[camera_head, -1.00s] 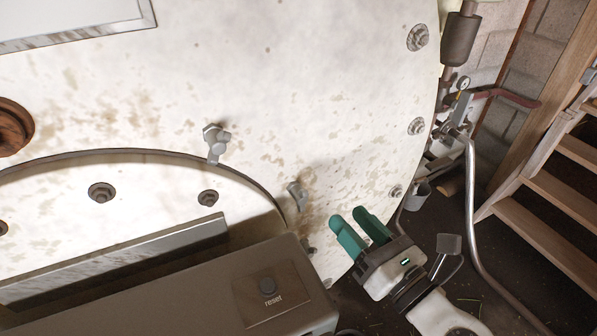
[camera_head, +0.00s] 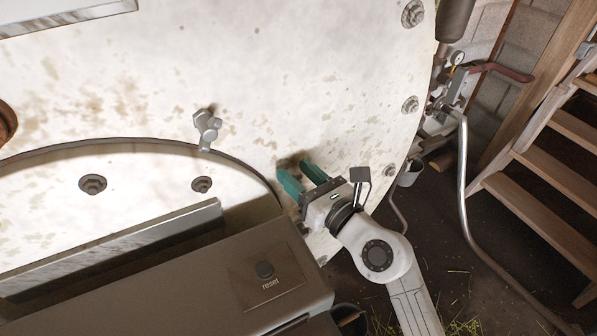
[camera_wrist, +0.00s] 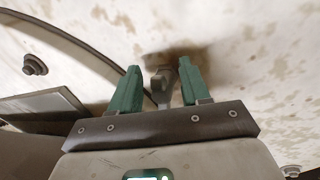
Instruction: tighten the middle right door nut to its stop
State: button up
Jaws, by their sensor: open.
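The middle right door nut (camera_wrist: 160,82) is a grey metal nut at the edge of the curved door. In the wrist view it shows between my two green fingers, with its lower part low between them. My gripper (camera_head: 296,170) is open, its fingertips close to the still's pale face; it also shows in the wrist view (camera_wrist: 159,68). I cannot tell whether either finger touches the nut. In the head view my fingers hide this nut. The door (camera_head: 140,175) is pale, with a dark curved rim.
Another door nut (camera_head: 208,130) stands on the rim, up and left of my gripper. A grey box with a reset button (camera_head: 264,270) lies below left, close to my gripper. A bent pipe (camera_head: 465,200) and wooden stairs (camera_head: 545,200) are at the right.

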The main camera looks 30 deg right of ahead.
jog(key=shift+w, duration=0.2)
grip_shut()
dwell(0.4)
